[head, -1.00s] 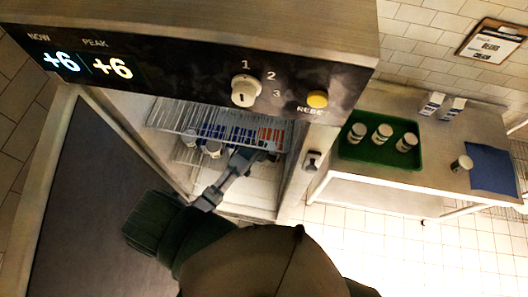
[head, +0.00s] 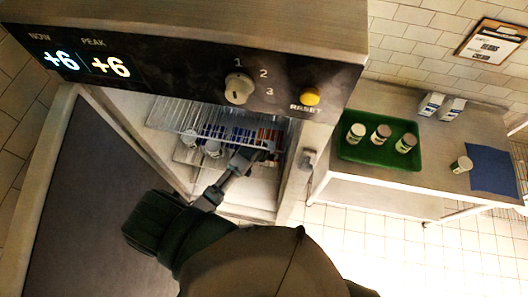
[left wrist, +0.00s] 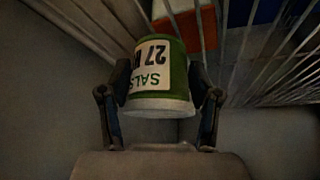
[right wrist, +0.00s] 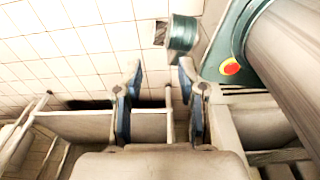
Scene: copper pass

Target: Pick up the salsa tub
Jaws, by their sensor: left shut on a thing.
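The salsa tub (left wrist: 160,68) is a white tub with a green band and a label reading "SALS" and "27", upside down in the left wrist view. My left gripper (left wrist: 158,92) is shut on its sides, one finger on each side. In the head view my left gripper (head: 264,152) is inside the open fridge, at the right side of the wire shelf (head: 180,115); the tub is not clear there. My right gripper (right wrist: 160,82) is open and empty in the right wrist view, away from the fridge.
The open fridge door (head: 95,195) is at left.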

